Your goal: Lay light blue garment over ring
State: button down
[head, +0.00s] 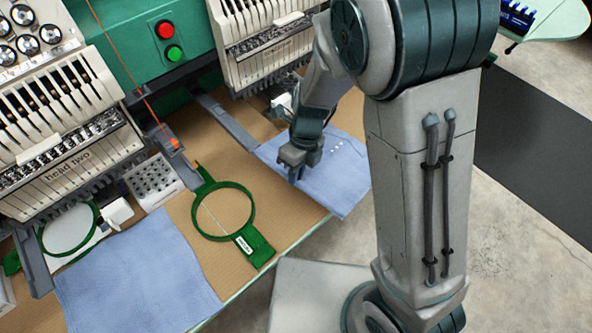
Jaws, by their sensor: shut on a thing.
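A light blue garment (345,190) lies at the right end of the brown table, its lower corner reaching past the table edge. Small white dots show on it. My gripper (294,178) is down at this garment's left part, shut on its cloth; the fingertips are small and partly hidden. A green ring (251,206) with a long handle and a white label lies on the table to the left of my gripper, with bare table inside it. A second light blue garment (135,275) lies flat at the lower left, apart from this ring.
Embroidery heads (62,130) stand along the back of the table (185,228). Grey bars (224,122) reach forward from them. Another green hoop (68,230) with white cloth is at the left. A dotted grey block (153,182) sits behind the ring. Floor lies beyond the front edge.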

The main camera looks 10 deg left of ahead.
dwell(0.4)
jog(key=c, duration=1.4)
grip_release()
jog(key=v, duration=1.4)
jog(key=s+d+r+n+t, duration=0.2)
jog(key=s+d+n, duration=0.1)
jog(key=d+n, duration=0.3)
jog(key=s+d+r+n+t+h, duration=0.1)
jog(key=s+d+r+n+t, duration=0.1)
jog(key=d+n, duration=0.4)
jog(key=s+d+r+n+t, duration=0.1)
jog(key=s+d+n, duration=0.4)
jog(key=n, duration=0.7)
jog(key=shift+d+r+n+t, duration=0.3)
jog(key=shift+d+r+t, duration=0.1)
jog(key=shift+d+r, duration=0.55)
